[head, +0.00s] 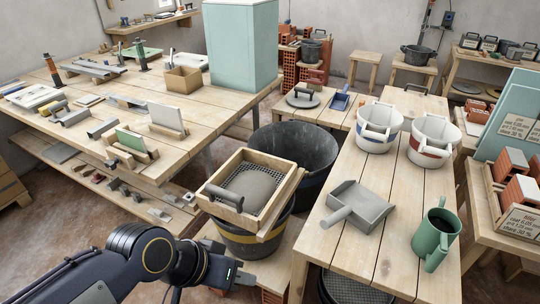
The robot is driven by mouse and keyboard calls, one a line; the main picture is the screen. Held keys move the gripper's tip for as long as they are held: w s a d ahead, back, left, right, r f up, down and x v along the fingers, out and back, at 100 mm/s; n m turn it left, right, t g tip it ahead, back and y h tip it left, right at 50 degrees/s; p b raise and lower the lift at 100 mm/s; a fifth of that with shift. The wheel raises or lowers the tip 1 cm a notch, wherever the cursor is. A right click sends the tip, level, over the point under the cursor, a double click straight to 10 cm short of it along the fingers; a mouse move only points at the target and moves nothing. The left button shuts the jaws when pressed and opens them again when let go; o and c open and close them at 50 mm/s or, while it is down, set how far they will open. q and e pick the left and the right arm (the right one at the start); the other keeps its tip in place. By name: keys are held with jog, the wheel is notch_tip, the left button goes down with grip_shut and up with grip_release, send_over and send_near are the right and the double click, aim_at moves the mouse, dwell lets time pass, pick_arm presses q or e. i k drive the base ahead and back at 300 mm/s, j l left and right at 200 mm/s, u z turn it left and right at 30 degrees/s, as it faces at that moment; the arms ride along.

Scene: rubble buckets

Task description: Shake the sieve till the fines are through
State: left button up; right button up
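The sieve (282,167) is a square wooden frame with a dark mesh and a dark grey handle (224,197) on its near left side. A rounded heap of grey-brown material (251,187) lies on the middle of the mesh. The sieve rests over a black bucket (247,245) with a yellow band; the bucket's inside is hidden. My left gripper (246,279) is low in front of the bucket, below the handle and apart from it. Its fingers are small and dark, so I cannot tell whether they are open. My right gripper is out of view.
A large black tub (300,143) stands behind the sieve. A cluttered workbench (215,110) is at the left.

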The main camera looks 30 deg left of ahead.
aim_at(249, 191)
jog(key=u, duration=0.4)
jog(key=j+u, duration=0.1)
jog(key=u, duration=0.3)
jog(key=i+u, duration=0.1)
jog(key=u, duration=0.7)
jog(key=i+u, duration=0.15)
jog(key=i, duration=0.15)
